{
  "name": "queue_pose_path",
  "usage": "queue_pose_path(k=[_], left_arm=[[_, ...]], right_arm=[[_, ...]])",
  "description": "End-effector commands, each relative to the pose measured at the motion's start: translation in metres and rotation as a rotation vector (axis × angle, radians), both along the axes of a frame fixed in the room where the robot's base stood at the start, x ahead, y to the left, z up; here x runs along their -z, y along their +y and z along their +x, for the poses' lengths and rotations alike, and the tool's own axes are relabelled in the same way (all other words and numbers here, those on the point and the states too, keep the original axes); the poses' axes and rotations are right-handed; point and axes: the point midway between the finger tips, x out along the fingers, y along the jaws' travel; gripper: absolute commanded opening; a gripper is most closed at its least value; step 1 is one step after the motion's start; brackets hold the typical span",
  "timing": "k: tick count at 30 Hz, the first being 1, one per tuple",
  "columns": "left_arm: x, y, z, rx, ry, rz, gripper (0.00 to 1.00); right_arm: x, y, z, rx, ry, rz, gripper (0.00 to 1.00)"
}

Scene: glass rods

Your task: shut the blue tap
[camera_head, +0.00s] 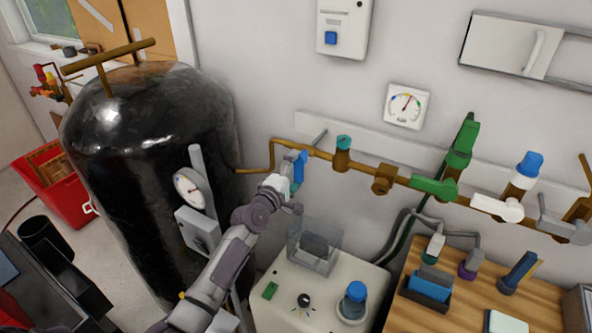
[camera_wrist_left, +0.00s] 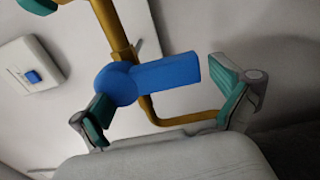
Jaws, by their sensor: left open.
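The blue tap (camera_head: 299,168) sits on the brass pipe (camera_head: 365,173) along the wall. In the left wrist view the blue tap (camera_wrist_left: 118,84) has a round hub and a flat lever sticking out to the right. My left gripper (camera_head: 284,188) is at the tap, partly covering it in the head view. In the left wrist view my left gripper (camera_wrist_left: 166,108) is open, with one finger close to the hub and the other just past the lever's end. I cannot tell whether either finger touches. My right gripper is not in view.
A teal-topped valve (camera_head: 343,143), a green tap (camera_head: 436,187) and a white tap (camera_head: 497,207) follow along the pipe. A black tank (camera_head: 140,150) with a gauge stands to the left.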

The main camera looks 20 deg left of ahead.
Motion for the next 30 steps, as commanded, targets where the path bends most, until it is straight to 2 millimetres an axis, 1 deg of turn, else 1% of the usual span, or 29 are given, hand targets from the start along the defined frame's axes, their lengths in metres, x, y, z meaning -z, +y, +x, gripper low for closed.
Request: queue_pose_path(k=[5, 8, 11, 15, 18, 21, 25, 30], left_arm=[[0.000, 0.001, -0.005, 0.000, -0.001, 0.001, 1.00], [0.001, 0.002, -0.017, 0.000, 0.001, 0.001, 1.00], [0.001, 0.005, -0.037, -0.001, 0.001, 0.000, 1.00], [0.001, 0.009, -0.068, -0.001, 0.002, 0.001, 1.00], [0.001, 0.013, -0.087, -0.001, 0.002, 0.002, 1.00], [0.001, 0.015, -0.103, 0.000, 0.002, 0.001, 1.00], [0.000, 0.016, -0.115, 0.000, 0.001, 0.000, 1.00], [0.000, 0.017, -0.119, 0.000, 0.000, 0.000, 1.00]], right_arm=[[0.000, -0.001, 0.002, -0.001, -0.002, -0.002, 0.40], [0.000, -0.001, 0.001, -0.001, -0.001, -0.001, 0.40], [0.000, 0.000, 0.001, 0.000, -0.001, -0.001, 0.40], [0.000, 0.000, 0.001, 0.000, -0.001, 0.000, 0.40], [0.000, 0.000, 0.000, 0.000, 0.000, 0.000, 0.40], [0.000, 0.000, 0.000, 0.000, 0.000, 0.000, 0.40], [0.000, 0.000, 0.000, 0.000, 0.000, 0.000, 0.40], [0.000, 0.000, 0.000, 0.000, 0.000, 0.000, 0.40]])
